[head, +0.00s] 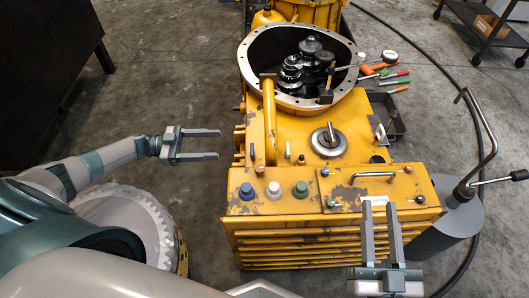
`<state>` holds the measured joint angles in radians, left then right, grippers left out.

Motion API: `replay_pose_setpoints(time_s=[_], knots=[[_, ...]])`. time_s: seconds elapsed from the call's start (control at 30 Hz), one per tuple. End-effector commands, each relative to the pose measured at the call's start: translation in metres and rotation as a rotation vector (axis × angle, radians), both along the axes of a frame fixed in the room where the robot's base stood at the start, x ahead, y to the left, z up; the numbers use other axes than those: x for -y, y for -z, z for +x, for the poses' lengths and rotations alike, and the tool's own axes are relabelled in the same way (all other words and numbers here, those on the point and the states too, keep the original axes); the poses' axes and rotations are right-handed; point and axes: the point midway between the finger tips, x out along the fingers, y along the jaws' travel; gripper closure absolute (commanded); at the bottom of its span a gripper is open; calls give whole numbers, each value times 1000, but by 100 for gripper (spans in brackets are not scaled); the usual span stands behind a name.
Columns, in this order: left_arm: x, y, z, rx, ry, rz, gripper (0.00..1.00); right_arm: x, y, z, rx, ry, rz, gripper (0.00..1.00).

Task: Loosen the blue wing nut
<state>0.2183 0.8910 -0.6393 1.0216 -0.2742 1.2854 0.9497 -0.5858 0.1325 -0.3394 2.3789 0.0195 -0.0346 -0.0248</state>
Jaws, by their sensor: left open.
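The blue wing nut (247,189) appears as a small blue cap on a pale round base. It is the leftmost in a row of three on the front top edge of the worn yellow transmission housing (280,135). A white cap (273,188) and a green cap (300,189) stand to its right. My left gripper (219,144) is open and empty. It is left of the housing, up and left of the blue wing nut in the picture and apart from it. My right gripper (380,203) is open and empty, with its fingers over the housing's front right part.
A round flanged opening (250,75) with dark gears (292,75) is at the back. Screwdrivers (388,78) and a dark tray (392,120) are along the right side. A bent crank rod (484,125) rises at the right.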

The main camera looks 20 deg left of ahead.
Motion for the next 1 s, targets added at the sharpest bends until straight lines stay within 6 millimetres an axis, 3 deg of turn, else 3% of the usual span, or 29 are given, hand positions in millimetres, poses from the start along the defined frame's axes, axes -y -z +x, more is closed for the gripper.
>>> replay_pose_setpoints(time_s=[0.03,0.2,0.4,0.6,1.0], knots=[[0,11,0,0,0,0,38,-1,-8,-4,77,0,25,69],[0,25,0,0,0,0,38,0,-52,-24,320,2,105,69],[0,34,0,0,0,0,38,4,-82,-48,501,4,172,69],[0,36,0,0,0,0,38,6,-91,-57,557,5,192,69],[2,35,1,0,1,-1,38,6,-91,-57,556,6,193,69]])
